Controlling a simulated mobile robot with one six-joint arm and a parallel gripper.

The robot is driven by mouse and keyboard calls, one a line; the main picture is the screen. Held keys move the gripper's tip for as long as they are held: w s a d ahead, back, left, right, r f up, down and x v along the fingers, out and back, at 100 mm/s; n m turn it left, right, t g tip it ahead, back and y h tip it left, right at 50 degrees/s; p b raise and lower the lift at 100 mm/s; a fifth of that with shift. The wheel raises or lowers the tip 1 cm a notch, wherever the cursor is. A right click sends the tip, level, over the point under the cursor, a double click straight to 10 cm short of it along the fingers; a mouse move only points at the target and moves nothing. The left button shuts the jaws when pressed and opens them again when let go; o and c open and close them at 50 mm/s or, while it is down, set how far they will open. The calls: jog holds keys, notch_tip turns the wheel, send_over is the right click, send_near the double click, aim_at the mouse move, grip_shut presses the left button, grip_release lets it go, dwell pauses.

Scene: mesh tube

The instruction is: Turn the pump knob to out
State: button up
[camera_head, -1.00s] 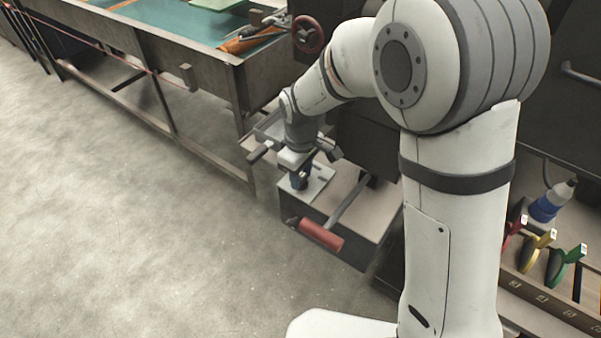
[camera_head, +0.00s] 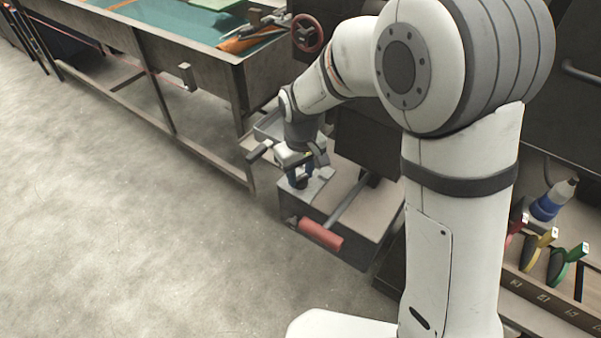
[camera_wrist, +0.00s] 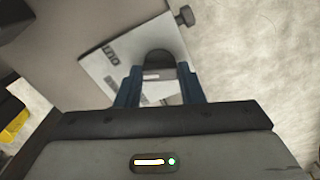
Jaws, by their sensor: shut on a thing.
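The pump knob (camera_wrist: 160,66) is dark with a rounded end and a pale mark. It sits on a light metal plate (camera_wrist: 104,62) with small dark labels that I cannot read for certain. My gripper (camera_wrist: 159,84) has its two blue fingers on either side of the knob, shut on it. In the head view my gripper (camera_head: 299,182) points down onto the plate (camera_head: 319,183) on top of the pump box (camera_head: 355,238). There the knob is mostly hidden by the fingers.
A lever with a red grip (camera_head: 321,235) lies across the box just right of my gripper. A small dark side knob (camera_wrist: 185,16) sticks out from the box edge. A workbench (camera_head: 190,75) stands behind to the left. The concrete floor (camera_head: 120,230) at left is clear.

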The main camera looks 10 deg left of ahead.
aim_at(300, 177)
jog(key=m, duration=0.5)
jog(key=shift+m, duration=0.3)
jog(key=shift+r, duration=0.1)
dwell(0.3)
jog(key=o, duration=1)
notch_tip(300, 177, up, 8)
jog(key=shift+f, duration=0.15)
